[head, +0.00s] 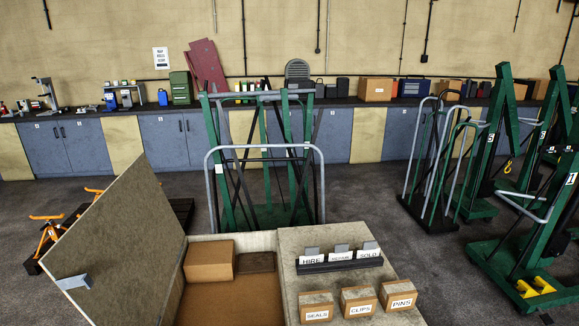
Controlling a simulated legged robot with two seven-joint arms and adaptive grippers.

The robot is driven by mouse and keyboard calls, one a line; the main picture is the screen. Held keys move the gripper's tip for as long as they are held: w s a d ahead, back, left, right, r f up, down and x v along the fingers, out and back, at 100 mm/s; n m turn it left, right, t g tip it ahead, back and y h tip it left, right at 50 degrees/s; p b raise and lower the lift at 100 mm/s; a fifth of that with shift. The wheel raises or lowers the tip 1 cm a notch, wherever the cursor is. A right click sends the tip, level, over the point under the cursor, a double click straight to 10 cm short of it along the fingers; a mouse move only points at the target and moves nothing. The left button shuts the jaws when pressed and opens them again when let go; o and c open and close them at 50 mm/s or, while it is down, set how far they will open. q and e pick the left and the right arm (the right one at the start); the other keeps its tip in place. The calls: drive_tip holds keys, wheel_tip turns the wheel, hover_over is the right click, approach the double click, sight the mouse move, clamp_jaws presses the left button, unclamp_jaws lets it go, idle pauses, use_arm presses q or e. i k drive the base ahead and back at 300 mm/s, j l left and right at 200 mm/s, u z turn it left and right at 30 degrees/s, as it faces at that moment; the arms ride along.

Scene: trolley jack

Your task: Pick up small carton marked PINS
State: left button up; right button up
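The small carton marked PINS (398,295) is a brown cardboard box with a white label on its front. It stands upright on the grey counter top (299,240), at the right end of a row of small cartons. The carton marked CLIPS (359,301) stands just left of it, with a small gap. The carton marked SEALS (317,306) is at the left end of the row. Neither of my grippers shows in the head view.
A card holder (340,264) with cards HIRE and SOLD stands behind the cartons. Left is an open compartment with a larger box (209,260) and a raised lid (122,245). Green hoists (490,150) and a trolley frame (265,160) stand beyond.

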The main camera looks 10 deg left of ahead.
sight(400, 295)
drive_tip(key=j+z, duration=0.1)
drive_tip(key=j, duration=1.05)
drive_tip(key=j+z, duration=0.1)
drive_tip(key=j, duration=1.05)
drive_tip(key=j+z, duration=0.1)
drive_tip(key=j, duration=1.05)
drive_tip(key=j+z, duration=0.15)
drive_tip(key=j, duration=1)
drive_tip(key=k+j+z, duration=0.1)
drive_tip(key=j+z, duration=0.3)
drive_tip(key=z, duration=1.05)
drive_tip(key=i+l+z, duration=0.25)
drive_tip(key=i, duration=0.25)
drive_tip(key=i+l+z, duration=0.3)
drive_tip(key=i, duration=0.2)
drive_tip(key=i+z, duration=0.25)
drive_tip(key=i, duration=0.2)
drive_tip(key=i+u, duration=0.2)
drive_tip(key=i, duration=0.2)
drive_tip(key=i+l+u, duration=0.2)
drive_tip(key=i, duration=0.25)
drive_tip(key=i+l+u, duration=0.2)
drive_tip(key=i, duration=0.2)
drive_tip(key=i+l+u, duration=0.2)
drive_tip(key=i, duration=0.2)
